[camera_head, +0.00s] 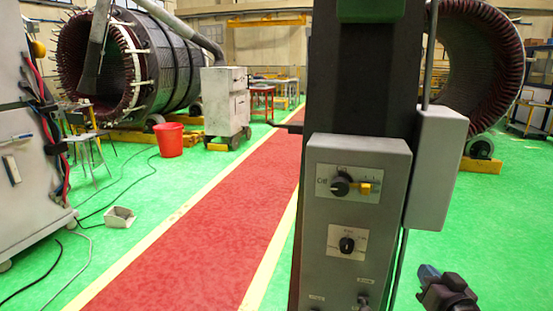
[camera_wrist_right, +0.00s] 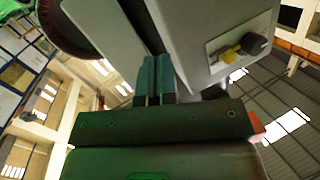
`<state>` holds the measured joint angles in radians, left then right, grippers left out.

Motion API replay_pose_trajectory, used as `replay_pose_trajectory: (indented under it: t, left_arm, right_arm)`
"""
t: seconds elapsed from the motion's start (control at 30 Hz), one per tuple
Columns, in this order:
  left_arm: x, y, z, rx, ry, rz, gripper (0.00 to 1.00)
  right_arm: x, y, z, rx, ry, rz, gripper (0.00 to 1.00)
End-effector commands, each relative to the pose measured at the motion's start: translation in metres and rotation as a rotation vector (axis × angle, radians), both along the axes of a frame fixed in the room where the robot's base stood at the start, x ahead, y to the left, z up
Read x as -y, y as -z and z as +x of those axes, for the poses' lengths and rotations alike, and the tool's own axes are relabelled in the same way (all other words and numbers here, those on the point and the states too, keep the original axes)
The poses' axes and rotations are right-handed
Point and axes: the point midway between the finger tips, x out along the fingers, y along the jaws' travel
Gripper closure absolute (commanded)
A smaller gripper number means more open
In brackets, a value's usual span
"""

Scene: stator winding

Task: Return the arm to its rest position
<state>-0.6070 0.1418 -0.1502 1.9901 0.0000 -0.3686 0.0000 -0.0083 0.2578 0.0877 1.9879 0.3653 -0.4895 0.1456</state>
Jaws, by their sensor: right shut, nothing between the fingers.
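My right gripper (camera_head: 430,273) is low at the right of the head view, to the right of the grey control box (camera_head: 355,215) and apart from it. Its two dark green fingers also show in the right wrist view (camera_wrist_right: 156,76), closed together with nothing between them. The box has an upper rotary switch (camera_head: 341,186) with a yellow part beside it, and a lower black knob (camera_head: 347,245). In the right wrist view, the switch panel (camera_wrist_right: 243,47) is up and to the right of the fingers. My left gripper is not in view.
The box is mounted on a dark column (camera_head: 362,80); a smaller grey box (camera_head: 438,168) hangs at its right. Large stators (camera_head: 165,62) stand behind on both sides. A red bucket (camera_head: 170,140) stands left of the red walkway (camera_head: 200,240). Green floor is open at lower right.

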Motion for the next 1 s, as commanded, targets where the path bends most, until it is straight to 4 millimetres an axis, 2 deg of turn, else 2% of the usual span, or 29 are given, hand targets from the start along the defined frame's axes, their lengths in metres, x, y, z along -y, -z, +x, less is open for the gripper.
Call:
replay_pose_trajectory:
  t: [0.03,0.2,0.4,0.5,0.6,0.7,1.0]
  left_arm:
    - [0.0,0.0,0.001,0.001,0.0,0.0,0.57]
    - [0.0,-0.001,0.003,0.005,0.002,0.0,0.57]
    - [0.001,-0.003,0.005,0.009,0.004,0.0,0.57]
    - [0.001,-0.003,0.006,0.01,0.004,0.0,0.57]
    - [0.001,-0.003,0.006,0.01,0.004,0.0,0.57]
    - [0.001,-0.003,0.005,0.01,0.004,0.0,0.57]
    - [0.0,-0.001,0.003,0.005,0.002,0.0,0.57]
  right_arm:
    - [-0.005,0.029,-0.017,-0.032,0.009,-0.083,1.0]
    - [-0.026,0.105,-0.075,-0.128,0.008,-0.301,1.0]
    - [-0.05,0.181,-0.156,-0.285,-0.018,-0.366,1.0]
    - [-0.058,0.208,-0.192,-0.362,-0.028,-0.346,1.0]
    - [-0.06,0.224,-0.219,-0.416,-0.028,-0.328,1.0]
    - [-0.058,0.233,-0.234,-0.447,-0.022,-0.323,1.0]
    - [-0.057,0.237,-0.241,-0.46,-0.02,-0.321,1.0]
